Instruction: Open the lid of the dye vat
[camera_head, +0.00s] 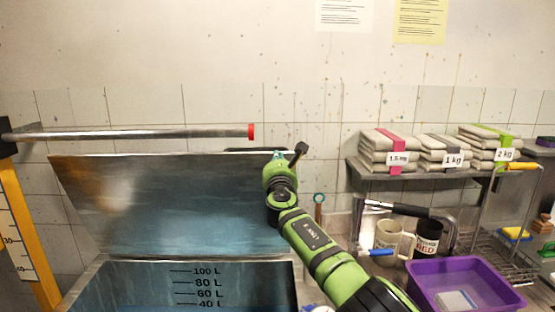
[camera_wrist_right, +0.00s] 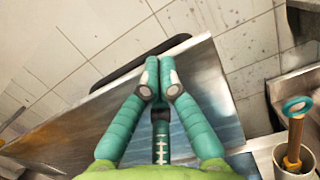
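The dye vat (camera_head: 82,293) stands at the lower left in the head view, with litre marks on its blue inner wall. Its metal lid (camera_head: 165,205) is raised and leans back near the tiled wall, leaving the vat mouth open. The lid (camera_wrist_right: 100,120) also shows in the wrist view, with a dark bar (camera_wrist_right: 118,76) along its far edge. My right gripper (camera_head: 278,156) is at the lid's upper right corner. In the wrist view its teal fingertips (camera_wrist_right: 158,76) are together over the lid's edge, with nothing visible between them. Contact with the lid cannot be told. My left gripper is out of view.
A metal bar (camera_head: 130,133) with a red end juts above the lid. A yellow scale post (camera_head: 25,235) stands left. Right are a shelf (camera_head: 430,179) with weighed cloth bundles, mugs (camera_head: 388,237), a purple tub (camera_head: 465,283) and a ring-topped tool (camera_head: 319,203).

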